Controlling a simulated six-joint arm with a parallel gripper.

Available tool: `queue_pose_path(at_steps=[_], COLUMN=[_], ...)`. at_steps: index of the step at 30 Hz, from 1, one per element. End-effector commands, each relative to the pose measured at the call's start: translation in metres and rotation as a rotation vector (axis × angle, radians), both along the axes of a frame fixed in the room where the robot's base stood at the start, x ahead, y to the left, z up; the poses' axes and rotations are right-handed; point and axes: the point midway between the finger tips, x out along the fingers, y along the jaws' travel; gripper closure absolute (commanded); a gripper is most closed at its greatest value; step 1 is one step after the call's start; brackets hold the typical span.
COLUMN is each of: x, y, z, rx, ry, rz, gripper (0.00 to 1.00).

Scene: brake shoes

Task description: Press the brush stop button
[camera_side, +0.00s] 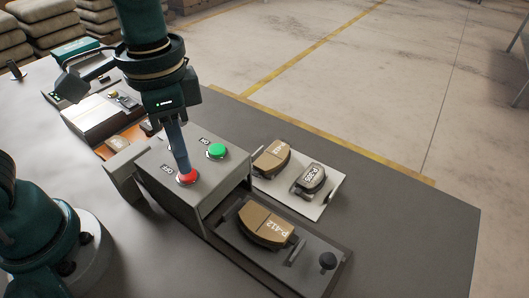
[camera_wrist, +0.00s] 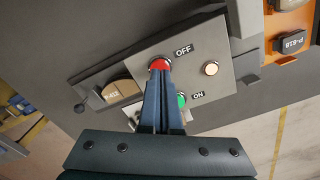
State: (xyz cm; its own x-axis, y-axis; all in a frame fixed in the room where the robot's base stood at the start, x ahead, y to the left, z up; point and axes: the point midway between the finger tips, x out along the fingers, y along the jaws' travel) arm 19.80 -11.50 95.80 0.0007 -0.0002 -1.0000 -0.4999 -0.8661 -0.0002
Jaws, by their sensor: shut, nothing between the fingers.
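The control box (camera_side: 215,182) has a sloped grey face with a red button (camera_side: 187,177) marked OFF and a green button (camera_side: 217,151) marked ON. My gripper (camera_side: 184,168) is shut and empty, pointing down with its fingertips at the red button, apparently touching it. In the wrist view the shut fingertips (camera_wrist: 160,74) overlap the lower part of the red button (camera_wrist: 159,64). The green button (camera_wrist: 181,100) shows just right of the fingers. I cannot tell whether the red button is pushed in.
A brake shoe marked P-412 (camera_side: 262,225) lies in a dark fixture beside the box. Two more brake shoes lie on a light plate (camera_side: 318,206) behind it. A small round light (camera_wrist: 211,68) is on the box face. The table's right part (camera_side: 420,235) is clear.

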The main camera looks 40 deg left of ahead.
Motion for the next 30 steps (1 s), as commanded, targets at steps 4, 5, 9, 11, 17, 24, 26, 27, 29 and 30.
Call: queue_pose_path(at_steps=[4, 5, 9, 11, 17, 24, 26, 27, 29, 30], x=[0.0, 0.0, 0.0, 0.0, 0.0, 0.0, 0.0, 0.0, 0.0, 0.001], y=[0.0, 0.0, 0.0, 0.0, 0.0, 0.0, 0.0, 0.0, 0.0, 0.0], z=[-0.003, -0.004, -0.007, -0.008, -0.011, -0.013, -0.012, -0.011, -0.007, -0.004], rx=[0.001, 0.001, 0.001, 0.001, 0.0, 0.001, 0.0, 0.0, 0.0, -0.001], ry=[0.002, 0.002, 0.002, 0.002, 0.001, 0.002, 0.001, 0.0, -0.001, -0.002], rz=[0.0, 0.0, 0.0, 0.0, 0.0, 0.0, 0.0, 0.0, 0.0, 0.0], gripper=[1.0, 1.0, 1.0, 1.0, 1.0, 1.0, 1.0, 1.0, 1.0, 1.0])
